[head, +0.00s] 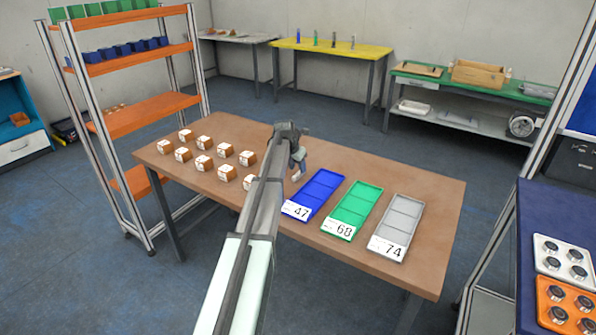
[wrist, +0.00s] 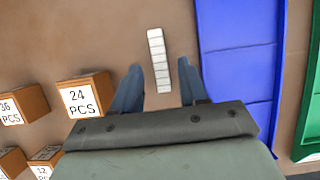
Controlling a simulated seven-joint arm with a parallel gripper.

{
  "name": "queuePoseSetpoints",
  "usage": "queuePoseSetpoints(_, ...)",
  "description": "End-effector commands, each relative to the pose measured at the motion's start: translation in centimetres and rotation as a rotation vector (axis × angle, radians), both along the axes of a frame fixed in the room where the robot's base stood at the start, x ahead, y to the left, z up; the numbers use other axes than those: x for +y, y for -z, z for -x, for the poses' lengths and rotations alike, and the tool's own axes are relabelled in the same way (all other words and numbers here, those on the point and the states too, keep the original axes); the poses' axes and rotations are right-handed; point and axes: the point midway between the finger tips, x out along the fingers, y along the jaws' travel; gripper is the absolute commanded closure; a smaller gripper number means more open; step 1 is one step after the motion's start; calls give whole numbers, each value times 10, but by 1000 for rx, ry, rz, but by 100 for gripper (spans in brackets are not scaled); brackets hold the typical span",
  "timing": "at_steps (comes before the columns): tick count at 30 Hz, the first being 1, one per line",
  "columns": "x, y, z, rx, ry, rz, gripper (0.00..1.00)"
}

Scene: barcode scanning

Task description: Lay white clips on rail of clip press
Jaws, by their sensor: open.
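A white segmented strip (wrist: 158,58) lies flat on the brown table; I cannot tell whether it is the white clips. In the wrist view it runs between the fingertips of my open gripper (wrist: 160,68), with clear gaps on both sides. In the head view my gripper (head: 298,170) hangs over the middle of the table, left of the blue tray (head: 322,187), and the strip is not clearly visible there. I cannot make out a clip press or its rail in either view.
Several brown boxes (head: 204,163) with white labels stand left on the table (head: 335,153). One marked 24 PCS (wrist: 84,97) is left of my fingers. Blue, green (head: 352,210) and grey (head: 398,231) trays, labelled 47, 68 and 74, lie to the right.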

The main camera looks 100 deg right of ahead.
Motion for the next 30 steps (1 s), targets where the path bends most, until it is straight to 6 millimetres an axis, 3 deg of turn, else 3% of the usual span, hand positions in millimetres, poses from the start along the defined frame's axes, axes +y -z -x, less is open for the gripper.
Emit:
queuePoseSetpoints(9,17,-60,-15,1,0,2,57)
queuePoseSetpoints(15,24,-85,-22,1,0,1,57)
queuePoseSetpoints(21,27,-97,-26,0,0,0,51)
queuePoseSetpoints(30,28,-99,-26,0,0,0,51)
